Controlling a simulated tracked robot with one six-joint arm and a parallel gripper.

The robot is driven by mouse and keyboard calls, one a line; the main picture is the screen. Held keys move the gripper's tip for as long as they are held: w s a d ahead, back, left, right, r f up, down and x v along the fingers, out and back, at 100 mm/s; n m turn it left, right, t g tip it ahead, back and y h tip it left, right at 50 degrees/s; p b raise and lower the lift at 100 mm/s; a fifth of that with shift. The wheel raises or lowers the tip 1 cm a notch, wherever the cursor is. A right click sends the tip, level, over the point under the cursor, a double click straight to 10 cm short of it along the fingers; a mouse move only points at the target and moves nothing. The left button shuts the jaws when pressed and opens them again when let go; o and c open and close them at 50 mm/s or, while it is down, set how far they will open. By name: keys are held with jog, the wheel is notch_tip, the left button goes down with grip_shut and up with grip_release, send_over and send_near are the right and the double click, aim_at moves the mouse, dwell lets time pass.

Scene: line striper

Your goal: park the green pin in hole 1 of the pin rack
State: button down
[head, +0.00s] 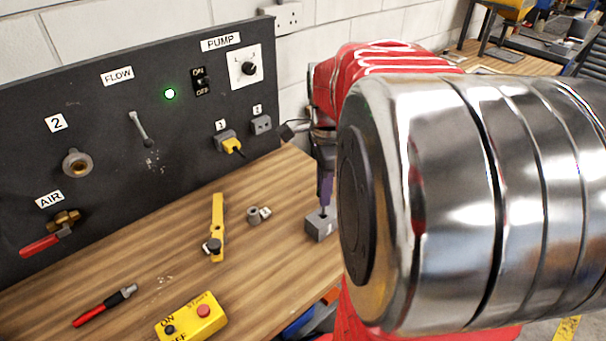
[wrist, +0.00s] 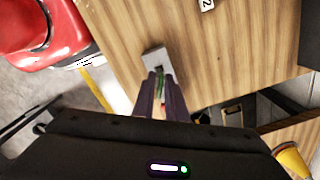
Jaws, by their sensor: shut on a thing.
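My gripper (wrist: 161,84) is shut on the green pin (wrist: 161,77) in the wrist view; only a thin green strip shows between its dark purple fingers. The fingers also show in the head view (head: 325,186), partly hidden by my arm. They point down at a small grey block (head: 319,227) on the bench, which looks like the pin rack. It also shows in the wrist view (wrist: 154,56), just beyond the fingertips. Its hole and the pin's lower end are hidden, so I cannot tell whether the pin is inside. A small white mark on the block is unreadable.
A yellow bar (head: 217,225), red-handled tool (head: 100,306) and yellow button box (head: 192,318) lie on the bench. The black panel (head: 110,110) stands behind. The bench edge is close by.

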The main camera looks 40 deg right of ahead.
jog(key=shift+f, duration=2.35)
dwell(2.1)
jog(key=c, duration=1.4)
grip_release()
jog(key=shift+r, duration=3.5)
